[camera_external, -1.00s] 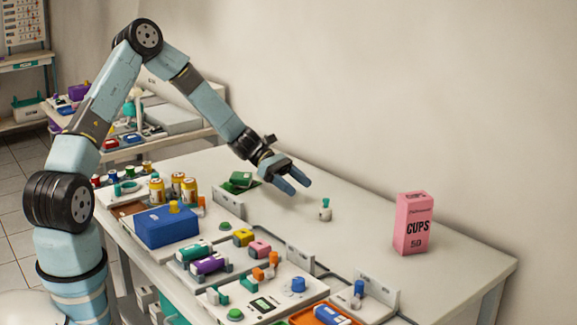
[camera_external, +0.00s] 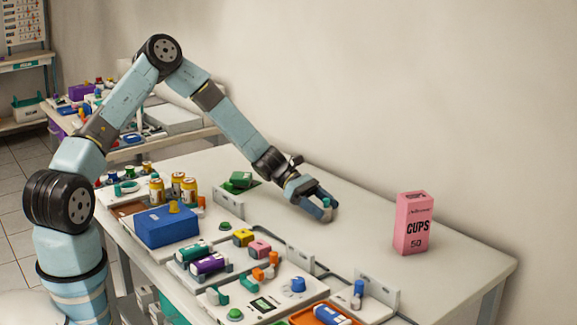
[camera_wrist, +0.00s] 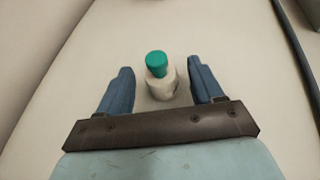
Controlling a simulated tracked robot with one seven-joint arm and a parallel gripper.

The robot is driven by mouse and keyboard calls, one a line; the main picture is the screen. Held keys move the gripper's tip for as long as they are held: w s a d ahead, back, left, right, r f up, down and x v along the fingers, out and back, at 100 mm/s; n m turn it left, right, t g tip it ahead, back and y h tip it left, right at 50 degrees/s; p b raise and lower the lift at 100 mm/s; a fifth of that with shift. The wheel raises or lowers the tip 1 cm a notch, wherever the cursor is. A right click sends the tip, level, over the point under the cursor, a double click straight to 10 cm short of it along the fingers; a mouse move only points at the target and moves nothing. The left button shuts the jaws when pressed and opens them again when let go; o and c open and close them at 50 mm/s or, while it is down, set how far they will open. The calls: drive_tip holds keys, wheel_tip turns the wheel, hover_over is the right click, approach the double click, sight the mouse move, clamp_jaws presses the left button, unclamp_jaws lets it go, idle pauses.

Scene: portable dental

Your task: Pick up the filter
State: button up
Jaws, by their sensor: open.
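The filter looks to be the small off-white piece with a teal-green top (camera_wrist: 160,80), standing on the white table. In the wrist view it stands upright between the two blue fingers of my gripper (camera_wrist: 161,88), with a gap on each side. In the outside view my gripper (camera_external: 324,208) is low over the table around the filter. My gripper is open.
A pink cups box (camera_external: 413,222) stands to the right on the white table (camera_external: 375,210). Left and in front are trays with a blue box (camera_external: 166,226), yellow bottles and several small coloured parts. A green block (camera_external: 240,180) lies behind left. The wall runs along the back.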

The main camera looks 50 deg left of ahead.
sight(331, 221)
drive_tip(key=x, duration=0.3)
drive_tip(key=shift+d+f, duration=0.15)
drive_tip(key=shift+d, duration=0.05)
drive_tip(key=shift+c, duration=0.2)
drive_tip(key=c, duration=1)
